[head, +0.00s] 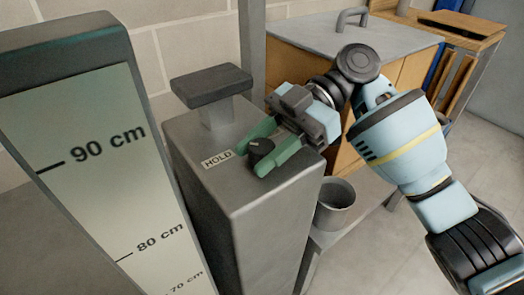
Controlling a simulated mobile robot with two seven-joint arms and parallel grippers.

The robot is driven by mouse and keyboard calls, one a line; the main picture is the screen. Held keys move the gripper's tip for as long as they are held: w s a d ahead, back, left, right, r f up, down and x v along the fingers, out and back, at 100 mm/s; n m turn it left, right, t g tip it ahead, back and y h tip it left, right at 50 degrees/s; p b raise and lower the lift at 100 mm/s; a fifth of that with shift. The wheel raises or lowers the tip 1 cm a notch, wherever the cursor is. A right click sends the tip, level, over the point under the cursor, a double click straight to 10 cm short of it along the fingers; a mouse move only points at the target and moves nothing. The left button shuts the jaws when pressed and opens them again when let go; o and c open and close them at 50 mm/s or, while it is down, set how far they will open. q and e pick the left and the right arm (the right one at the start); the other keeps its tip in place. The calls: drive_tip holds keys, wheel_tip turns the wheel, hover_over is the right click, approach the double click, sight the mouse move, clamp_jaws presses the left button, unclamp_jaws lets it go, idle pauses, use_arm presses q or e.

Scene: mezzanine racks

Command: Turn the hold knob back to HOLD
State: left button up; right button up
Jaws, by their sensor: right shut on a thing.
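The hold knob (261,148) is a small black round knob on top of a grey metal post (276,189). A white label reading HOLD (218,159) lies on the post's top, just left of the knob. My right gripper (263,157) comes in from the right. Its two green fingers are shut on the knob, one on each side. The knob's pointer mark is too small to read clearly. My left gripper is not in view.
A dark block on a short stem (211,86) stands at the back of the post top. A board with centimetre marks (93,160) stands close at the left. A grey cup (336,204) is right of the post. A wooden cabinet with a grey lid (345,38) stands behind.

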sight(272, 141)
idle(0.5)
drive_tip(key=o, duration=1)
drive_tip(key=shift+p+v, duration=0.4)
drive_tip(key=shift+v, duration=3.5)
drive_tip(key=shift+w, duration=0.1)
